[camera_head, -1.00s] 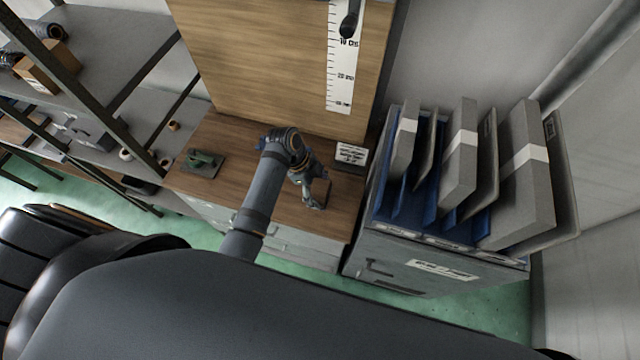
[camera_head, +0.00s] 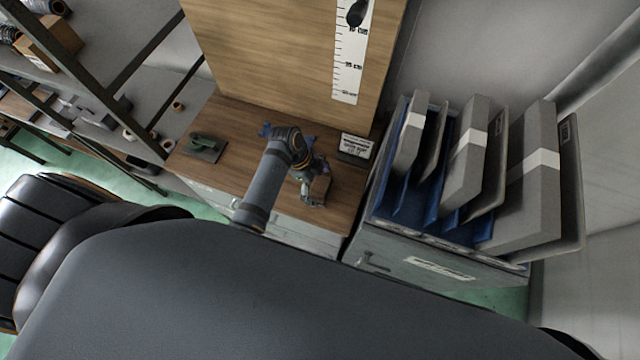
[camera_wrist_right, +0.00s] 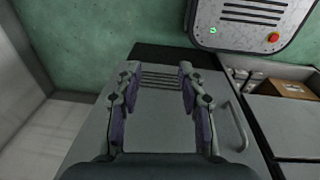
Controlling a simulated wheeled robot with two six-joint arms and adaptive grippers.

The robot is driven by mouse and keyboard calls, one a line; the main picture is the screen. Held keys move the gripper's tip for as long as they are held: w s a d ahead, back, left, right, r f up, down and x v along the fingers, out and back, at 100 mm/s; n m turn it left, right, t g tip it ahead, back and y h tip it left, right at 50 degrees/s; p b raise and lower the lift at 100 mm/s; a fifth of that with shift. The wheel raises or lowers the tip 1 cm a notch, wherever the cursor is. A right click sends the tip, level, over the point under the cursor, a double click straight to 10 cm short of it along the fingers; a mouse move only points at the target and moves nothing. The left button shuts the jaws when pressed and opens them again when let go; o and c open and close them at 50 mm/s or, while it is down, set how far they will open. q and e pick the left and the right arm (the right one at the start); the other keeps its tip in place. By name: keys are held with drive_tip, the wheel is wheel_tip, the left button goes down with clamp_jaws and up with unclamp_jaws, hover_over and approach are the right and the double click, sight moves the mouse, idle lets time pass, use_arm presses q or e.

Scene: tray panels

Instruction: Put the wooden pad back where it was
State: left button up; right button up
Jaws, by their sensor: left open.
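A small brown block that looks like the wooden pad (camera_head: 321,186) is at the front right of the wooden counter top (camera_head: 245,125). My left gripper (camera_head: 309,194) is right at the pad, with its fingers apart. The wrist and fingers hide part of the pad, and I cannot tell whether they touch it. My right gripper (camera_wrist_right: 160,98) shows in the right wrist view, open and empty, above a grey surface with slots and a handle.
A dark green device (camera_head: 206,146) lies at the counter's left. A white label (camera_head: 355,147) stands behind the pad. A grey cabinet with upright panels in blue slots (camera_head: 455,160) stands to the right. Shelves (camera_head: 110,60) are on the left. A ruler (camera_head: 349,60) is on the wooden board.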

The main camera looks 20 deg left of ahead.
use_arm(q)
drive_tip(key=v, duration=0.2)
drive_tip(key=shift+a+r+b, duration=0.2)
drive_tip(key=shift+r+b, duration=0.15)
drive_tip(key=shift+b, duration=0.05)
drive_tip(key=b+v, duration=0.1)
drive_tip(key=v, duration=0.8)
drive_tip(key=shift+r+b, duration=0.25)
drive_tip(key=shift+b, duration=0.05)
use_arm(e)
drive_tip(key=shift+w+f, duration=0.8)
drive_tip(key=shift+f, duration=0.3)
use_arm(q)
drive_tip(key=shift+s, duration=0.1)
